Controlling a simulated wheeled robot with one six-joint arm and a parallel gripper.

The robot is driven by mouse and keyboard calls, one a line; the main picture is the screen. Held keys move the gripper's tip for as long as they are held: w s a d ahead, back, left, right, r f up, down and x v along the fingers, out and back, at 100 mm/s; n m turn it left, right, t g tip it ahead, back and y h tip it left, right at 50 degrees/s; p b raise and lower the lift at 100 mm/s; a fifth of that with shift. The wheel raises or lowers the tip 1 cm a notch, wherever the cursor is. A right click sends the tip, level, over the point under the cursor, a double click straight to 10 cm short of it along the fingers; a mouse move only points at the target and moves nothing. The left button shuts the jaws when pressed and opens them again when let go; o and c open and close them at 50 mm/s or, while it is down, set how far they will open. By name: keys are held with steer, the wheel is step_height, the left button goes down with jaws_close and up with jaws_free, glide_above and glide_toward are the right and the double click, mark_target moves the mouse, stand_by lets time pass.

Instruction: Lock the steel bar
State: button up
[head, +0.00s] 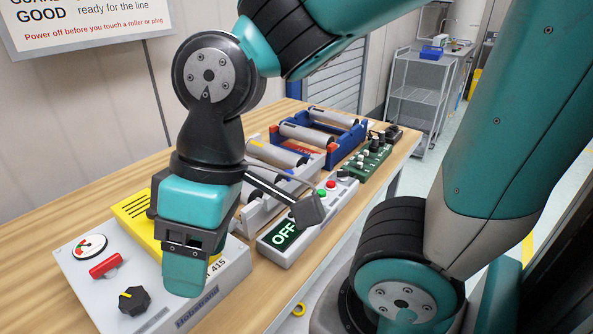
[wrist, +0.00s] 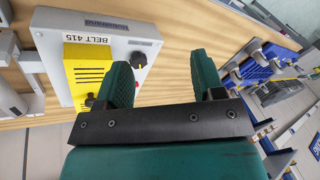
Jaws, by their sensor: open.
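Several grey metallic rollers lie in cradles along the bench. One roller (head: 276,153) is in the light-grey cradle, and others, including this roller (head: 307,134), are in a blue and red cradle (head: 345,142) farther back. I cannot tell which of them is the steel bar, and no lock is clear to me. My gripper (head: 186,284) points down over the grey box labelled 415, in front of the rollers and partly hiding the box. In the wrist view its two teal fingers (wrist: 164,64) are apart with nothing between them.
The grey box (head: 90,285) has a yellow panel, a red handle, a dial and a black knob (head: 133,300). A controller (head: 287,240) reading OFF stands to its right. Bare wooden bench (head: 60,220) lies at the left. A wire cart (head: 418,100) stands behind.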

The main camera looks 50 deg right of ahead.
steer(key=shift+m, duration=0.6)
steer(key=w+d, duration=0.2)
steer(key=w, duration=0.1)
steer(key=w+d, duration=0.1)
steer(key=w, duration=0.1)
steer(key=shift+w+r, duration=0.15)
steer(key=shift+r, duration=0.2)
jaws_close()
steer(key=w+d+m+t+p, duration=0.1)
steer(key=w+d+m, duration=0.1)
steer(key=w+d, duration=0.5)
steer(key=w+d+m+t+p, duration=0.1)
steer(key=w+d, duration=0.2)
steer(key=d, duration=0.7)
steer(key=s+d+f+m+t, duration=0.1)
steer(key=s+d, duration=0.1)
steer(key=d, duration=0.9)
steer(key=s+d+f+m+t, duration=0.1)
steer(key=s+d+f+m, duration=0.1)
steer(key=d, duration=1)
steer(key=shift+s+t+y, duration=0.3)
steer(key=shift+s+t, duration=0.1)
steer(key=shift+s, duration=0.45)
steer(key=shift+d+r, duration=0.1)
